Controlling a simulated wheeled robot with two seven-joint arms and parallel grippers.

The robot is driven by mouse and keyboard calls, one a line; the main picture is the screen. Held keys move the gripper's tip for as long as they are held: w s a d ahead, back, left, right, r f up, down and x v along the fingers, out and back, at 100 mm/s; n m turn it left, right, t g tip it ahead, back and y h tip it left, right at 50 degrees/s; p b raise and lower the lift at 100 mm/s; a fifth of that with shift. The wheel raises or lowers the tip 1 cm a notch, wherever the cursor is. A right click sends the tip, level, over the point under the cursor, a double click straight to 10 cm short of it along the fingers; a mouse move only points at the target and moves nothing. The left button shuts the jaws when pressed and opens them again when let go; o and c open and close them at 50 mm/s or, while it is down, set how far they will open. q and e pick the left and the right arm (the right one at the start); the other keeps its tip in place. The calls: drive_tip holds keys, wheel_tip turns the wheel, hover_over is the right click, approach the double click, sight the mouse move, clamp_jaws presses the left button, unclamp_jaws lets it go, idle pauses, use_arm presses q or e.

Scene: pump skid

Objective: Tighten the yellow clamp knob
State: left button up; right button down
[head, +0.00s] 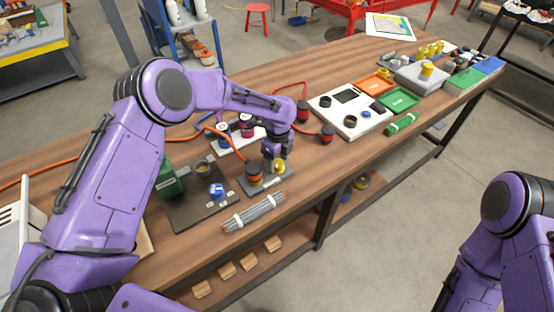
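A small yellow knob (279,167) shows on a grey plate (284,183) on the wooden bench, right beside an orange-and-black round part (254,174). My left gripper (274,162) points down from above at the yellow knob. Its fingers are at the knob and partly hide it. The fingers are too small here to tell whether they touch or grip it. My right arm shows at the lower right, off the bench, and its gripper is out of view.
A dark plate (189,212) with a green block (168,180) and blue knob (217,191) lies to the left. A bundle of grey rods (253,213) lies in front. A white panel (338,118) stands to the right. Orange and red hoses run behind.

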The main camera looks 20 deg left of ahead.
sight(278, 161)
use_arm(q)
wheel_tip(278, 161, up, 11)
drive_tip(key=b, duration=0.2)
drive_tip(key=shift+w+f, duration=0.15)
drive_tip(key=shift+f, duration=0.05)
drive_tip(key=shift+d, duration=0.1)
idle(0.3)
